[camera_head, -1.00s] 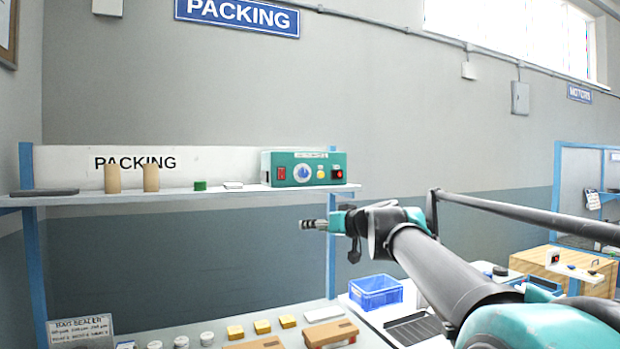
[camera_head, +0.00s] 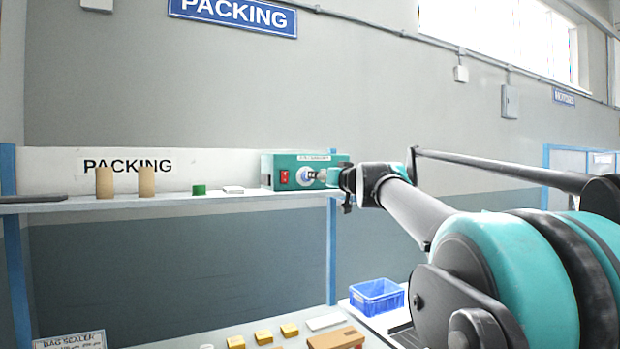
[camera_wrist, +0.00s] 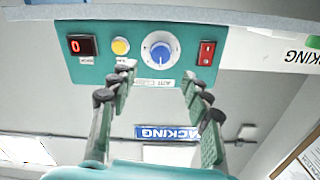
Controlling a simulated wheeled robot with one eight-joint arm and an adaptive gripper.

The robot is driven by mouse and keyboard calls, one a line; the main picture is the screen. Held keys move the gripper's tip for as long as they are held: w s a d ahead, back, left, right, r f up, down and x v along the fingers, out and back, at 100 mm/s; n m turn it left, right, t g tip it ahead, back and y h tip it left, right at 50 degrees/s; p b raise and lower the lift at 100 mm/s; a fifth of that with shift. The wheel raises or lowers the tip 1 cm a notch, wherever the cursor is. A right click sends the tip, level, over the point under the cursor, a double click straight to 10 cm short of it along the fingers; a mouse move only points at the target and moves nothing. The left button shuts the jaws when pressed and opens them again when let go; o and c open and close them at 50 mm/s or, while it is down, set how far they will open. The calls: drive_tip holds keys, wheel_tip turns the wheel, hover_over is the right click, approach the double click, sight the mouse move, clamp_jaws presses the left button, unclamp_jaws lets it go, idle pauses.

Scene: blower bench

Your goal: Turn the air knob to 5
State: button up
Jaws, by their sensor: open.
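The air knob (camera_wrist: 159,52) is a blue cap on a white dial on the teal control box (camera_wrist: 145,82). The wrist view shows it upside down; the pointer setting is too small to read. My gripper (camera_wrist: 159,74) is open, with its fingertips spread to either side of the knob and short of the panel or level with it; I cannot tell which. No contact shows.
A red display (camera_wrist: 82,46) reads 0, beside a yellow button (camera_wrist: 120,46). A red rocker switch (camera_wrist: 206,53) is on the knob's other side. The shelf (camera_head: 165,201) holds two tan cylinders (camera_head: 125,182) and a green block (camera_head: 199,190). A blue crate (camera_head: 377,297) stands below.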

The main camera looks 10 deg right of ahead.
drive_tip(key=x, duration=0.7)
drive_tip(key=shift+w, duration=0.15)
clamp_jaws()
